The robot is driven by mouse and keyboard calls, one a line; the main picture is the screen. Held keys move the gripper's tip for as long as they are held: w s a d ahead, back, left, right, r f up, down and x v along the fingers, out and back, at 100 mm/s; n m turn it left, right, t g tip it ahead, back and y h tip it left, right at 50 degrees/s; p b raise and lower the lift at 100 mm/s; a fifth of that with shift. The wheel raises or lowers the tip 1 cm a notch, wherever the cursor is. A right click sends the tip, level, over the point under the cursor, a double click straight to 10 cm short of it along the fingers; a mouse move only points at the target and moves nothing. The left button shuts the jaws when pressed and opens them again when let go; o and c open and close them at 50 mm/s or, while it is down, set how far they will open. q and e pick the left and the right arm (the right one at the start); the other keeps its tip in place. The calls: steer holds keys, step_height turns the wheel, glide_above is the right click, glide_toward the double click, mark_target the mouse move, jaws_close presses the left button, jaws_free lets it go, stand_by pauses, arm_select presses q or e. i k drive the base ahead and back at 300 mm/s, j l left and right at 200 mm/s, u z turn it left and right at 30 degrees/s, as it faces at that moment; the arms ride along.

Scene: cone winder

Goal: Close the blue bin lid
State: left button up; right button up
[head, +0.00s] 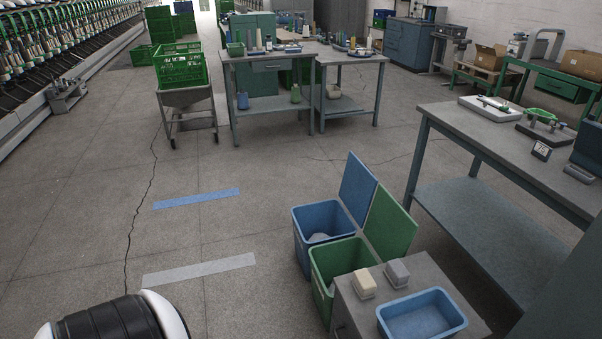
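The blue bin (301,246) stands on the floor right of the picture's middle, with some pale material inside. Its blue lid (358,188) is open and stands up, tilted, at the bin's right side. A green bin (321,290) stands next to it, nearer to me, with its green lid (390,222) also standing open. Neither of my grippers is in view. Only a rounded black and white part of my own body shows at the bottom left, well apart from the bins.
A small grey stand with a blue tray (424,332) and two small blocks stands in front of the green bin. A long workbench (462,125) is to the right. Floor left of the bins is clear, with blue (197,198) and grey (199,269) floor stripes.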

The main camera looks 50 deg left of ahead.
mark_target(359, 183)
steer(key=j+u, duration=0.4)
steer(key=i+j+u, duration=0.1)
steer(key=j+u, duration=0.3)
steer(key=i+j+u, duration=0.15)
steer(key=j+u, duration=0.2)
steer(key=j, duration=0.15)
